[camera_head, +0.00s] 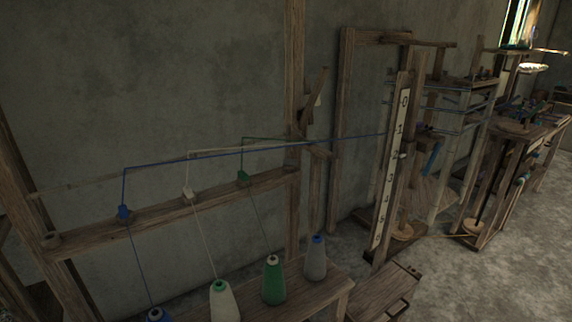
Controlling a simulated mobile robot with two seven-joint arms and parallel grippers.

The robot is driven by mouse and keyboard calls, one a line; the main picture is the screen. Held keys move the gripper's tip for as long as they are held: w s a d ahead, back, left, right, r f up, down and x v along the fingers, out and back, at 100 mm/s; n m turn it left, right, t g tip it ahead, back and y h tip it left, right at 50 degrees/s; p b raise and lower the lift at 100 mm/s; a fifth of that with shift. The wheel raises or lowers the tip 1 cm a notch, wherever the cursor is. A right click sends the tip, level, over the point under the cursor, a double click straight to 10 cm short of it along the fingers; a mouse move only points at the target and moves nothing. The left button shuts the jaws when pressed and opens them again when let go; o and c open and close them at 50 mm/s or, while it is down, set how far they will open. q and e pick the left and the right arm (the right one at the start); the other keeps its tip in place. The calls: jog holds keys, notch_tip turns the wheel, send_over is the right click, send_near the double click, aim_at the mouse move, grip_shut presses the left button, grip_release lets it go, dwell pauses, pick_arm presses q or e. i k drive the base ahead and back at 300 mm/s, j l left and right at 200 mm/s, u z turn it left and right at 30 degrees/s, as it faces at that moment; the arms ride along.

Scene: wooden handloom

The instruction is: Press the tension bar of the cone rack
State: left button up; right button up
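The wooden cone rack stands along the wall on the left, with a horizontal rail (160,216) between its posts. Blue, white and green thread guides sit on the rail. A thin pale bar (85,183) runs above the rail, with threads passing near it. I cannot tell for certain which of these is the tension bar. Below, a white cone (224,303), a green cone (272,283) and a grey-blue cone (315,260) stand on a low bench (330,287). A blue cone (157,315) is cut off by the bottom edge. Neither of my grippers is in view.
Threads run from the guides toward an upright numbered scale board (390,170). A wooden box with a dark handle (388,292) is on the floor beside the bench. The wooden loom frame (470,100) stands farther right. Grey floor (480,280) is open at front right.

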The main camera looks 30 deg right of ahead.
aim_at(324, 73)
jog(key=l+u, duration=0.25)
jog(key=l, duration=0.4)
jog(key=l+u, duration=0.25)
jog(key=l, duration=0.4)
jog(key=k+l+u, duration=0.1)
jog(key=l+u, duration=0.15)
jog(key=l, duration=0.35)
